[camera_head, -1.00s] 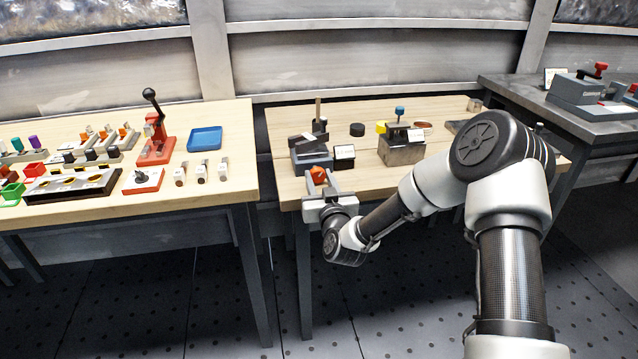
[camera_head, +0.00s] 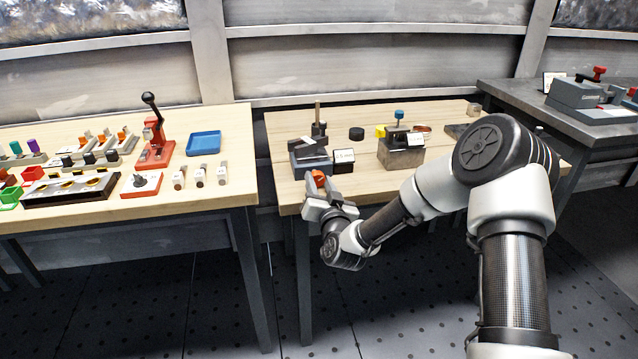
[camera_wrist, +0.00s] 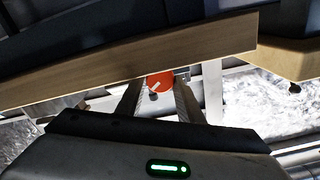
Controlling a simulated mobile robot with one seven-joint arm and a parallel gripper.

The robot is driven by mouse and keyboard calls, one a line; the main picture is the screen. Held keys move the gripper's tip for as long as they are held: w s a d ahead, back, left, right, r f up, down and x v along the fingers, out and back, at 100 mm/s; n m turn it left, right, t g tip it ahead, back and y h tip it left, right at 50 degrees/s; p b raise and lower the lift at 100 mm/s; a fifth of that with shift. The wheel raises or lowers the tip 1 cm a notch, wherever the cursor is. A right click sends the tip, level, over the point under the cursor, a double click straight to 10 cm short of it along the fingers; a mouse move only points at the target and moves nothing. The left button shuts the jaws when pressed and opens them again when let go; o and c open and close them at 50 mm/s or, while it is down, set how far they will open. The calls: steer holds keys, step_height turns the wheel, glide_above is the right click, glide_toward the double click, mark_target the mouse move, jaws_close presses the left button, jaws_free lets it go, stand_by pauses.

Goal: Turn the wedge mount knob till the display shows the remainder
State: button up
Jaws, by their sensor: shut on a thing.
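The wedge mount (camera_head: 309,155), a dark grey block with a sloped upper part, stands at the front left of the middle bench. Its orange knob (camera_head: 319,178) faces the bench's front edge. My gripper (camera_head: 315,188) is shut on this knob, with its fingers at a tilt. In the wrist view the round orange knob (camera_wrist: 160,80), with a pale mark on its face, sits between the two fingertips (camera_wrist: 158,92). A small display (camera_head: 344,156) with dark characters on white is beside the mount; its value is too small to read surely.
To the right on the same bench (camera_head: 275,130) stand a block fixture with a blue knob (camera_head: 399,114), a black puck (camera_head: 356,133) and a yellow piece (camera_head: 380,131). The left bench holds a red lever press (camera_head: 155,150) and a blue tray (camera_head: 204,143).

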steer(key=o, duration=1.1)
